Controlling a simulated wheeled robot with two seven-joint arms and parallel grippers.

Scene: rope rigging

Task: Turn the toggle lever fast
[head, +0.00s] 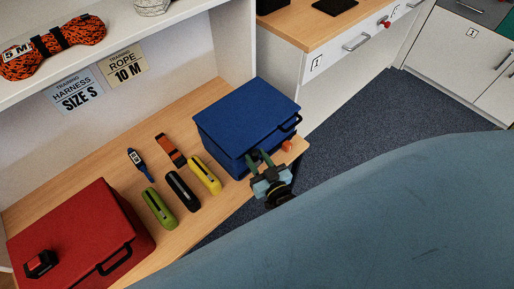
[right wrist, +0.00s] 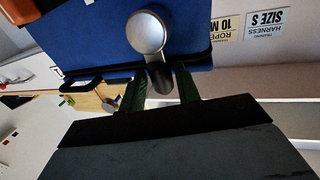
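In the right wrist view, a silver rounded knob on a short dark stem (right wrist: 147,34), which looks like the toggle lever, stands in front of the blue case. My right gripper (right wrist: 161,88) is open, with one green finger on each side of the stem; I cannot tell whether either touches it. In the head view the right gripper (head: 259,157) is at the front of the blue case (head: 245,108), near the wooden shelf's front edge. The knob is not distinguishable there. My left gripper is not in view.
An orange knob (head: 287,146) sits at the shelf's right corner. Several small holders and tools, including a yellow one (head: 205,175), lie left of the blue case. A red case (head: 75,235) is at the lower left. A white cabinet (head: 340,65) stands behind; carpet lies between.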

